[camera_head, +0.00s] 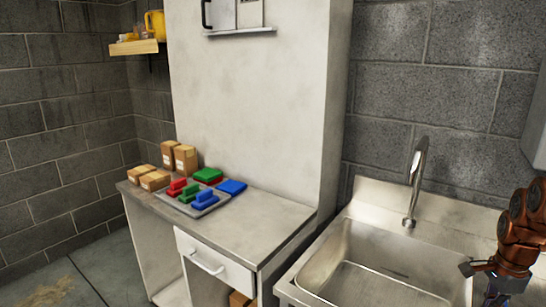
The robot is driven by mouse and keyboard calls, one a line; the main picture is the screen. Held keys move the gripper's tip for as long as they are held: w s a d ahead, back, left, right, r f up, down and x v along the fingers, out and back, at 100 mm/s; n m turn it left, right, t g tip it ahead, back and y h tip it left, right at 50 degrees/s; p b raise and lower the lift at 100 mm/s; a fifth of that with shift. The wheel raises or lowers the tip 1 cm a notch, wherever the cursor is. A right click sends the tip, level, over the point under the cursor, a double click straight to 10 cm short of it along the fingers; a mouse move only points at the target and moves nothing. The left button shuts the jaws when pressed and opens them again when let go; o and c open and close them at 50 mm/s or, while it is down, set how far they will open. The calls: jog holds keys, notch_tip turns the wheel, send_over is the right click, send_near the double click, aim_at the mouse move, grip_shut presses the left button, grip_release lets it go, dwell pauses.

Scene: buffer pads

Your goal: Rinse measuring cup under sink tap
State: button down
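The metal sink (375,268) stands at the lower right. Its curved tap (419,175) rises at the back of the basin; no water is seen running from it. No measuring cup can be clearly made out. My gripper (484,284) is at the lower right, by the right side of the sink and right of the tap. Its fingers are dark and partly cut off, so its opening cannot be judged.
A counter (275,215) left of the sink bears a grey tray (211,209) with red, green and blue blocks and several cardboard boxes (184,158). A tall pale panel (255,110) stands behind it. The counter's right end is clear. The wooden shelf (134,48) is high up.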

jog(key=shift+s+d+b, duration=0.45)
jog(key=shift+s+d, duration=0.05)
jog(key=shift+s, duration=0.25)
jog(key=shift+s+d+b, duration=0.5)
jog(key=shift+s+d, duration=0.2)
jog(key=shift+d, duration=0.1)
jog(key=shift+s+d, duration=0.45)
jog(key=shift+d, duration=0.35)
jog(key=r, duration=0.1)
jog(key=w+a+r, duration=0.1)
jog(key=r, duration=0.1)
jog(key=a+r, duration=0.1)
jog(key=r, duration=0.1)
jog(key=shift+w+a, duration=0.1)
jog(key=shift+w, duration=0.05)
